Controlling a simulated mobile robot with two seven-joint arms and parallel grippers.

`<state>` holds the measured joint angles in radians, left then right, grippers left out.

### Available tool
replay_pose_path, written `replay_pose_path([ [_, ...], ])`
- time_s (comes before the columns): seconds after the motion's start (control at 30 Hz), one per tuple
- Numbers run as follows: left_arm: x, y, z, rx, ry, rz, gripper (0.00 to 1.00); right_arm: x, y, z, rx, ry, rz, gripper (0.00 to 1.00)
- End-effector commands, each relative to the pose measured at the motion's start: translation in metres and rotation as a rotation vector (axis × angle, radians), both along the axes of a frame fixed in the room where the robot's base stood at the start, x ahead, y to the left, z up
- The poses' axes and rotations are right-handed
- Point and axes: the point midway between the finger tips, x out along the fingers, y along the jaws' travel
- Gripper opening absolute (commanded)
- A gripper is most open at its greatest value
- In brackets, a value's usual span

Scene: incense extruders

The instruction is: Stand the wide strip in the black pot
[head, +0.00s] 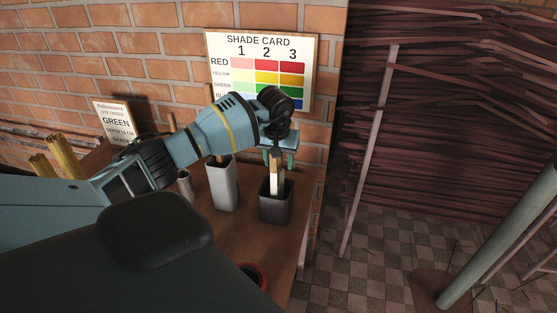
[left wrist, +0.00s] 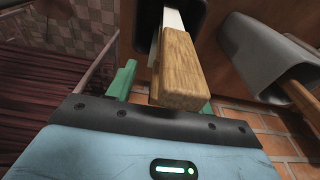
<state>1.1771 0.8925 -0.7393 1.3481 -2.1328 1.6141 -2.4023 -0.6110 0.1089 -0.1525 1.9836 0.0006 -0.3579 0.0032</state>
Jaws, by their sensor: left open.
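The black pot (head: 276,208) stands near the table's right edge. A strip with a wooden handle (head: 275,166) stands in it, handle up; I take it for the wide strip. In the left wrist view the handle (left wrist: 182,75) and its pale strip (left wrist: 173,18) show, with the strip's far end inside the black pot (left wrist: 203,14). My left gripper (head: 279,149) is open above the pot, its green fingers (left wrist: 165,92) on either side of the handle's top. A gap shows on one side; contact on the other is unclear. My right gripper is out of view.
A pale grey pot (head: 223,187) with a wooden-handled piece stands left of the black pot. A small jar (head: 185,184) is further left. A red-rimmed round object (head: 256,270) is partly hidden in front. A shade card (head: 262,70) is on the brick wall behind.

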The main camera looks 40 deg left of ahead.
Motion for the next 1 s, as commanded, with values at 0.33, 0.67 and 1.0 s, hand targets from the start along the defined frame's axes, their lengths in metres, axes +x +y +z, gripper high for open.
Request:
replay_pose_path([
  [0.33, -0.003, -0.003, 0.034, 0.001, 0.000, -0.001, 0.51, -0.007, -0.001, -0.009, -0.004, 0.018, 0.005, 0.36],
  [0.67, -0.007, -0.006, 0.072, 0.000, 0.000, 0.000, 0.51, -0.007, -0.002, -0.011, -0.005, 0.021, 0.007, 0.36],
  [1.0, -0.007, -0.006, 0.074, 0.000, 0.001, 0.000, 0.51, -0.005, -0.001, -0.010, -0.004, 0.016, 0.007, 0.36],
])
